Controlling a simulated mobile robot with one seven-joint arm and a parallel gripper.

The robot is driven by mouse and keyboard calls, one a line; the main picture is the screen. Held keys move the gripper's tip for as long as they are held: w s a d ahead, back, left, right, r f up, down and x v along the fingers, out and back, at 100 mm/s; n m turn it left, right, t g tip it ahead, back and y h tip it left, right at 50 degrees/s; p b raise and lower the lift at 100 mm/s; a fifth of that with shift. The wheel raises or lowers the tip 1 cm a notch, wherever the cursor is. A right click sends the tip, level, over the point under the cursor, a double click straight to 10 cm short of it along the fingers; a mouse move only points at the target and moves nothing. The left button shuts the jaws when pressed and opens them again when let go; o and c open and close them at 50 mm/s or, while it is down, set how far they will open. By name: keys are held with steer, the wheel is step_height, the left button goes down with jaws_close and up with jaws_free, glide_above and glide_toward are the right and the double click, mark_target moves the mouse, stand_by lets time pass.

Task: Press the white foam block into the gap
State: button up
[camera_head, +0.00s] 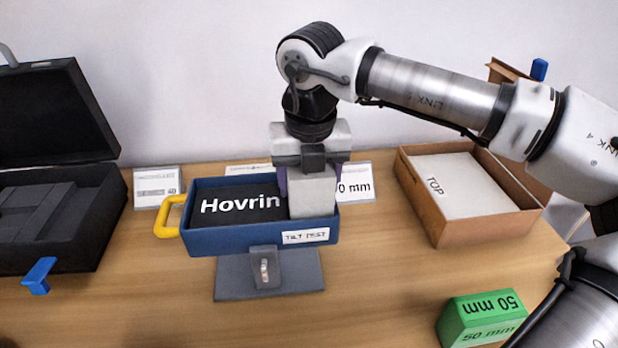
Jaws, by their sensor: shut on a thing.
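My gripper (312,175) points down over the right end of a blue tray (215,243) and is shut on the white foam block (312,195). The block is upright at the tray's right end, beside a black insert (235,215) lettered "Hovrin". Its lower part is at or below the tray's front rim, so I cannot tell how deep it sits or whether it touches the bottom. The gap around it is mostly hidden by the block and gripper. The tray has a yellow handle (168,217) on its left and a "TILT TEST" label on its front.
An open black case (95,225) stands at left. A cardboard box (500,228) with a white "TOP" panel stands at right. A green "50 mm" block (480,318) is at front right. Label cards stand behind the tray.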

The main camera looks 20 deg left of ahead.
steer(key=shift+f, duration=0.3)
steer(key=o, duration=1.1)
steer(key=shift+o, duration=0.2)
steer(key=r, duration=0.4)
steer(key=s+r, duration=0.1)
steer(key=r, duration=0.8)
steer(key=shift+s+d+r, duration=0.25)
steer(key=shift+d+r, duration=0.1)
steer(key=shift+r, duration=0.05)
